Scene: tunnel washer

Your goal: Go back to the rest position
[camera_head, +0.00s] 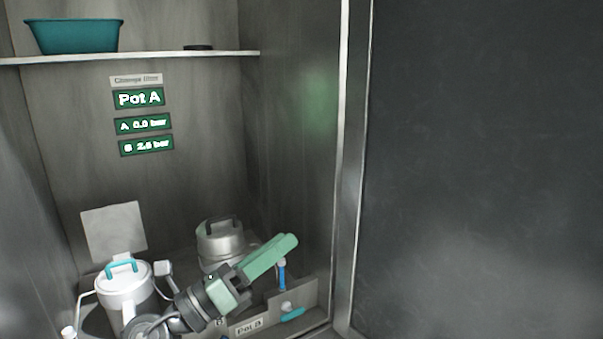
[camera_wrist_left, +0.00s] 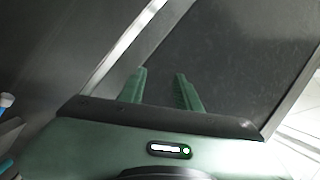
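My left gripper (camera_head: 288,243) is green and reaches in over the lower part of the cabinet in the head view, pointing up and to the right. In the left wrist view its two green fingers (camera_wrist_left: 160,73) stand apart with nothing between them, so it is open and empty. In the head view it passes in front of a grey pot (camera_head: 220,238) and hides part of it; whether they touch cannot be told. My right gripper is in neither view.
A white pot (camera_head: 123,285) with a teal handle stands at lower left. A blue-topped valve (camera_head: 282,273) and a teal lever (camera_head: 292,315) sit close below the gripper. The cabinet's metal edge (camera_head: 350,180) and a dark panel (camera_head: 480,170) are at right. A shelf (camera_head: 150,57) holds a teal tub (camera_head: 75,36).

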